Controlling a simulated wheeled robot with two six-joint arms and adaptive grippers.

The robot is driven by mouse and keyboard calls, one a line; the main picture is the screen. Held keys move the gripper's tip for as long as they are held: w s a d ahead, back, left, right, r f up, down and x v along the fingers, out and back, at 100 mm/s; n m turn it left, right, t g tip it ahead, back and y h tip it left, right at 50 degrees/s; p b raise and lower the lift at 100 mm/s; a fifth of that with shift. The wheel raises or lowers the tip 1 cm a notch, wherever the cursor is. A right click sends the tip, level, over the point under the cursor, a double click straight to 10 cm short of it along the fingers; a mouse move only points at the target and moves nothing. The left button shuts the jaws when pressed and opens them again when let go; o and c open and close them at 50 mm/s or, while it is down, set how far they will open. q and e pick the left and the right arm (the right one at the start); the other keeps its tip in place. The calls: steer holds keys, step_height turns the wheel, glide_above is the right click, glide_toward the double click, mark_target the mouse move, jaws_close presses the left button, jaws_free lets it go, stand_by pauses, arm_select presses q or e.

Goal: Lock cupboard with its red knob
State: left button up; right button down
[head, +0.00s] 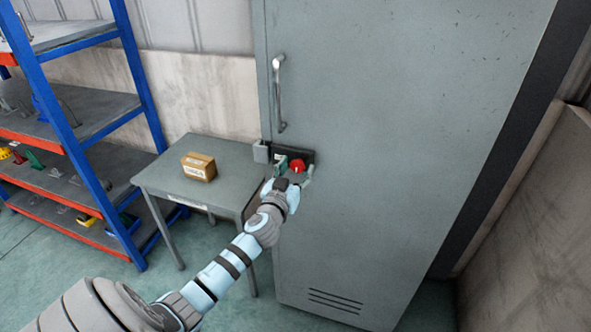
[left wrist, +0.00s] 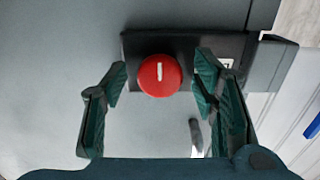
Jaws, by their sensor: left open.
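The grey cupboard (head: 400,130) stands closed in the head view, with a vertical metal handle (head: 279,92) on its door. Its red knob (head: 298,166) sits on a dark plate (head: 308,155) below the handle. In the left wrist view the red knob (left wrist: 160,75) is round, with a white mark that stands upright in the picture. My left gripper (head: 294,173) is at the knob. In the left wrist view its green fingers (left wrist: 160,82) are open, one on each side of the knob, with gaps between them and it. My right gripper is not in view.
A small grey table (head: 215,160) with a cardboard box (head: 198,167) stands left of the cupboard. A blue and orange shelf rack (head: 75,130) with parts is at far left. A grey bracket (head: 261,151) sticks out at the cupboard's left edge. A wall is on the right.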

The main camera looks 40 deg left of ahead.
arm_select(q)
steer(key=c, duration=1.2)
steer(key=shift+o, duration=0.2)
steer(key=shift+m, duration=0.4)
steer(key=m, duration=0.2)
steer(key=shift+m, duration=0.4)
steer(key=m, duration=0.4)
steer(key=shift+m, duration=0.3)
steer(key=m+p, duration=0.1)
steer(key=m, duration=0.3)
steer(key=shift+r+m, duration=0.1)
steer(key=shift+m, duration=0.2)
steer(key=m+p, duration=0.1)
steer(key=m, duration=0.4)
steer(key=shift+a, duration=0.1)
